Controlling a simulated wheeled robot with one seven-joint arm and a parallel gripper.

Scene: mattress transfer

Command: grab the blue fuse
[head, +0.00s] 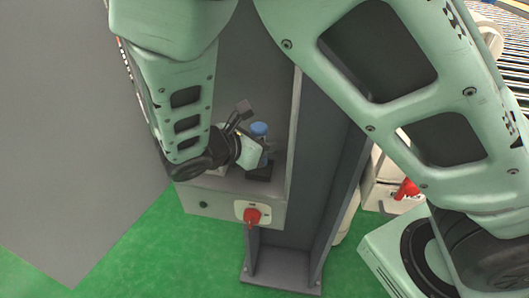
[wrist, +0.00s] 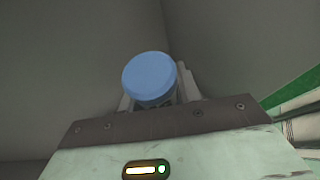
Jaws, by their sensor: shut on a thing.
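The blue fuse (head: 259,129) shows its round blue top inside the grey cabinet in the head view. It is also in the wrist view (wrist: 150,76), close in front of my gripper, with its blue cap facing the camera. My gripper (head: 256,147) reaches into the cabinet at the fuse. In the wrist view my gripper (wrist: 158,95) has a finger on each side of the fuse, shut on it. The fuse's lower body is mostly hidden. A dark base (head: 262,172) lies below the fuse on the cabinet floor.
The grey cabinet (head: 227,202) has a red rotary switch (head: 252,216) on its front. Its wide grey door (head: 70,140) stands open at left. A grey post (head: 322,180) rises at right. Green floor (head: 150,245) lies below. My arm crosses the upper view.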

